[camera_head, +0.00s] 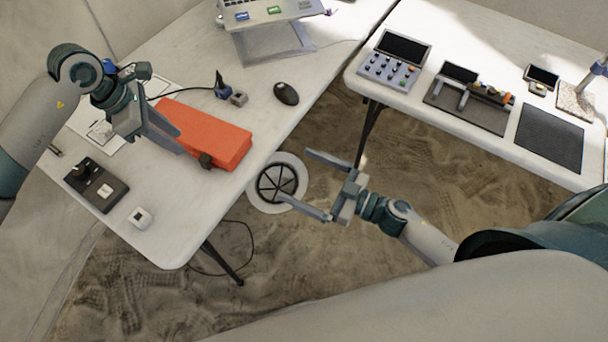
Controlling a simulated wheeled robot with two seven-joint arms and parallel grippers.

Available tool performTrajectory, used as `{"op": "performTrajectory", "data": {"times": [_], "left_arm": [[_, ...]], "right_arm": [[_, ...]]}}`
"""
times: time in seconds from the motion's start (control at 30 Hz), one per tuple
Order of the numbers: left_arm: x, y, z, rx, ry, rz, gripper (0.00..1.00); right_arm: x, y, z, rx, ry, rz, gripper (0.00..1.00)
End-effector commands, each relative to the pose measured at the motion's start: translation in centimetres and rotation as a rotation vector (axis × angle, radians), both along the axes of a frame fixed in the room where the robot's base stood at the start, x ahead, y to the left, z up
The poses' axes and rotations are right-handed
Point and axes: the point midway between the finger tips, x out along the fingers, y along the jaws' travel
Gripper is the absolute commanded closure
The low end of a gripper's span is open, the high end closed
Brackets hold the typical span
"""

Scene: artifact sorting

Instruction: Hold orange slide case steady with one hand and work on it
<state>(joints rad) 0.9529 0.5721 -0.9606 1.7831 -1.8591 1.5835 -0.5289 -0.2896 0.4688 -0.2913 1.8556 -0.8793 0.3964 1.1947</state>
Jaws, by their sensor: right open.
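The orange slide case (215,135) lies closed on the left white table, near its right edge. A dark latch or handle (205,160) shows on its near side. My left gripper (180,150) is at the case's left end, with its fingers pointing down to the right along it. I cannot tell whether it touches the case or how far its fingers are apart. My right gripper (299,177) is open and empty, to the right of the case and beyond the table edge, over the floor. Its two fingers are spread wide and point left.
On the left table (170,225) are a black mouse (286,93), a laptop on a stand (268,40), a dark device (97,185) and a small white device (139,217). The right table (460,125) holds a control box (390,70) and a dark mat (550,138). A gap separates the tables.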

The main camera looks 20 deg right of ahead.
Motion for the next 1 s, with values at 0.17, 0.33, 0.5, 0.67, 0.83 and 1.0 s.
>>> {"op": "performTrajectory", "data": {"times": [0.17,0.33,0.5,0.67,0.83,1.0], "left_arm": [[0.0,0.0,0.0,0.0,0.0,0.0,0.69],[0.0,0.0,0.0,0.0,0.0,0.0,0.69],[0.0,0.0,0.0,0.0,0.0,0.0,0.69],[0.0,0.0,0.0,0.0,0.0,0.0,0.69],[0.0,0.0,0.0,0.0,0.0,0.0,0.69],[0.0,0.0,0.0,0.0,0.0,0.0,0.69]], "right_arm": [[0.5,0.5,0.0,0.001,-0.001,0.0,0.0],[1.6,1.5,0.1,0.001,-0.001,-0.001,0.0],[3.4,3.1,0.1,0.002,-0.002,-0.001,0.0],[5.3,4.9,0.1,0.001,-0.003,-0.001,0.0],[7.4,6.9,0.1,0.001,-0.001,-0.002,0.0],[9.4,8.8,0.0,0.001,-0.001,-0.001,0.0]]}}
